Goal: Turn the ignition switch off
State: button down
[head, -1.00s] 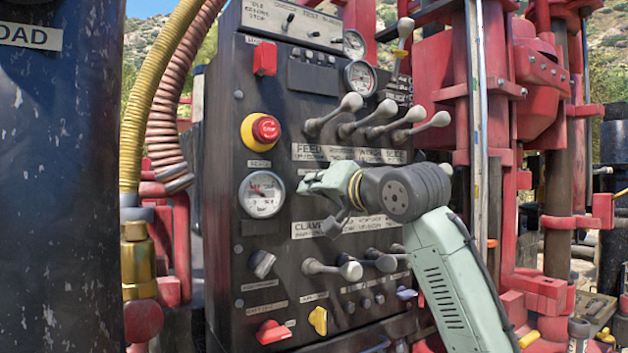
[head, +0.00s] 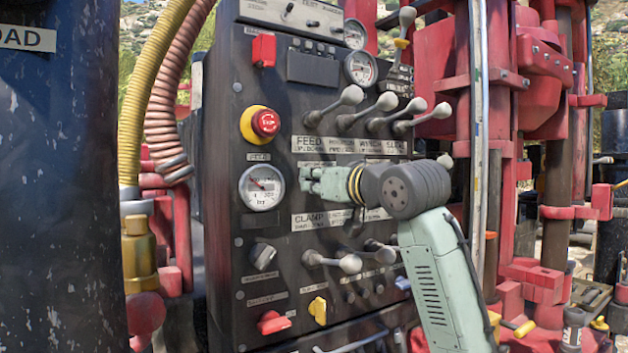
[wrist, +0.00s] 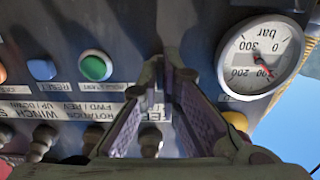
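The black control panel (head: 225,160) fills the middle of the head view. Its labels are too small to tell which switch is the ignition. Low on its left are a grey rotary knob (head: 262,255), a red knob (head: 272,322) and a yellow knob (head: 318,310). My pale green gripper (head: 304,180) is in front of the panel, right of the round gauge (head: 262,187) and above those knobs. In the wrist view, my gripper's fingers (wrist: 164,75) stand apart with nothing seen between them but the panel behind.
Several grey-knobbed levers (head: 350,95) stick out above my gripper, and more levers (head: 349,264) below it. A red emergency stop (head: 265,122) is at upper left. The wrist view shows a green button (wrist: 95,67) and a blue button (wrist: 42,69). Yellow hose (head: 150,90) runs left of the panel.

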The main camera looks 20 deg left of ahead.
dwell(0.4)
jog(key=c, duration=1.8)
grip_release()
jog(key=v, duration=1.2)
jog(key=shift+s, duration=0.1)
